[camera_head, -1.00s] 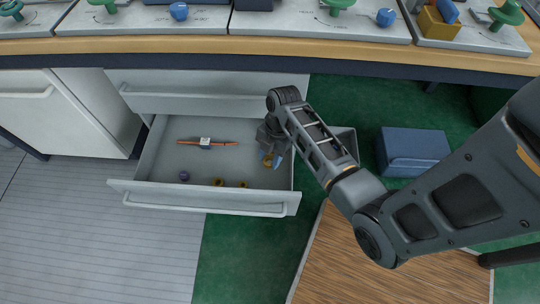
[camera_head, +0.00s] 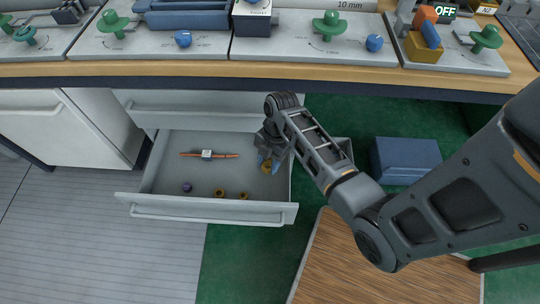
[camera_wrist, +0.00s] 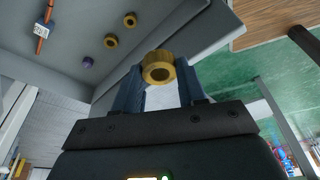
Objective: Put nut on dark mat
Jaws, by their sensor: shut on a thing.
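My gripper (camera_head: 268,163) is down inside the open drawer, near its right side. It is shut on a brass nut (camera_wrist: 158,68), which shows between the two blue fingertips in the wrist view. In the head view the held nut (camera_head: 266,168) is partly hidden by the fingers. Two more brass nuts, one (camera_head: 220,193) and another (camera_head: 243,195), lie on the drawer floor near its front. I cannot make out a dark mat in these views.
The drawer (camera_head: 165,200) also holds a purple piece (camera_head: 187,187) and an orange rod with a white tag (camera_head: 207,154). A bench (camera_head: 150,69) with green and blue knobs runs above it. A blue box (camera_head: 405,158) stands on the green floor at right.

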